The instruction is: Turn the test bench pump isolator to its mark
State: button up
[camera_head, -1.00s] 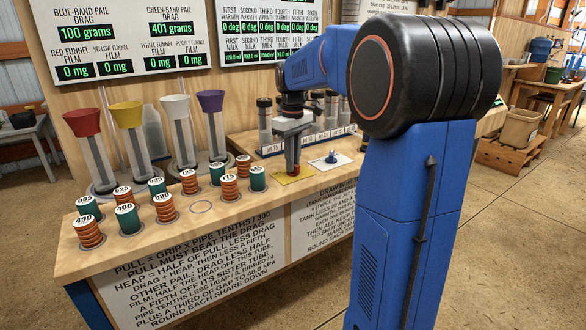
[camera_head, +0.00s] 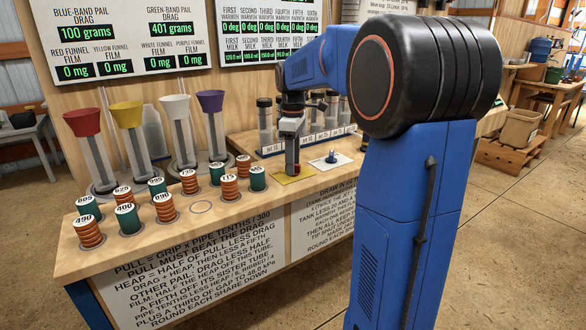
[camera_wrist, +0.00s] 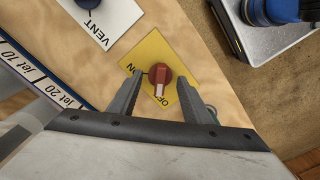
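The pump isolator is a red knob (camera_wrist: 160,76) on a yellow plate (camera_wrist: 186,97) lettered ON and OFF. Its pale pointer stripe is toward the OFF lettering. A short dark line lies beside the knob near ON. In the head view the yellow plate (camera_head: 283,179) is on the bench, with the knob mostly hidden by my gripper (camera_head: 291,165). In the wrist view my gripper (camera_wrist: 159,76) is open, one finger on each side of the knob, with visible gaps. I cannot tell how far the fingertips reach down beside it.
A white VENT plate (camera_head: 346,159) with a blue knob (camera_head: 331,157) is just right of the yellow plate. Bottles behind stand by jet labels (camera_wrist: 34,73). Orange and green weights (camera_head: 126,219) and funnels (camera_head: 174,107) fill the bench's left.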

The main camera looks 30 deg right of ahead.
jog(key=shift+r, duration=2.95)
jog(key=shift+s+a, duration=0.2)
jog(key=shift+s, duration=0.1)
jog(key=s+a+f+m+t, duration=0.1)
jog(key=s+a+f+m, duration=0.1)
jog(key=s+a, duration=0.45)
jog(key=s+a+f+m+t, duration=0.1)
jog(key=s+a+f+m, duration=0.15)
jog(key=s, duration=0.65)
jog(key=s+a+f+m+t, duration=0.1)
jog(key=s+a+f+m, duration=0.1)
jog(key=s+f, duration=0.3)
jog(key=s+a+f+m+t, duration=0.1)
jog(key=s+a+f, duration=0.3)
jog(key=s, duration=0.5)
jog(key=shift+s+f+m+t, duration=0.15)
jog(key=shift+f+m+t, duration=0.25)
jog(key=shift+f+m, duration=0.25)
